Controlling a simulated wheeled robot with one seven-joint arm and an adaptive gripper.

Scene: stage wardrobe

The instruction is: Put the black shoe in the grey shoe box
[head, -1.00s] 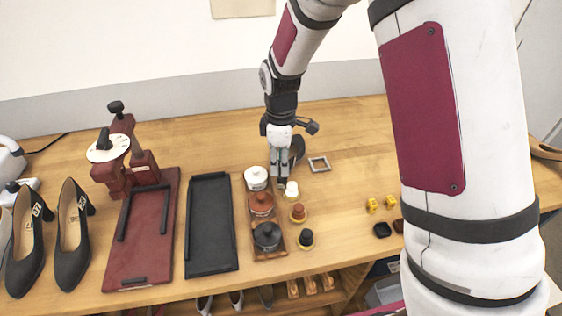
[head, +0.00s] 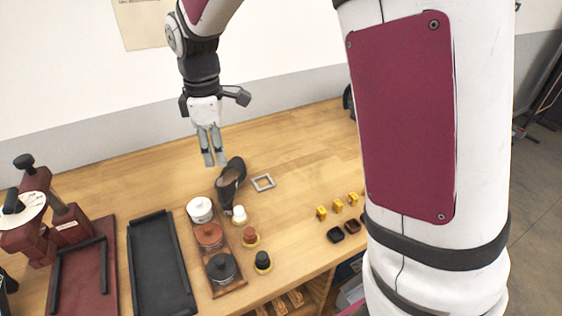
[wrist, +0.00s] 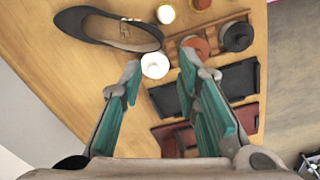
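A single black shoe (head: 239,166) with a tan insole lies on the wooden table, behind the small pots. It also shows at the upper left of the wrist view (wrist: 76,20). My gripper (head: 214,160) is empty and hangs above the table, just behind and left of the shoe. In the wrist view my gripper's fingers (wrist: 160,70) are apart, with the shoe beyond and left of them. A grey container (head: 350,294) shows partly below the table's front edge; I cannot tell whether it is the grey shoe box.
A rack with several lidded pots (head: 228,283), small bottles (head: 262,262), a black tray (head: 160,300) and a red press (head: 35,235) stand left and in front of the shoe. Yellow blocks (head: 338,206) are farther right.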

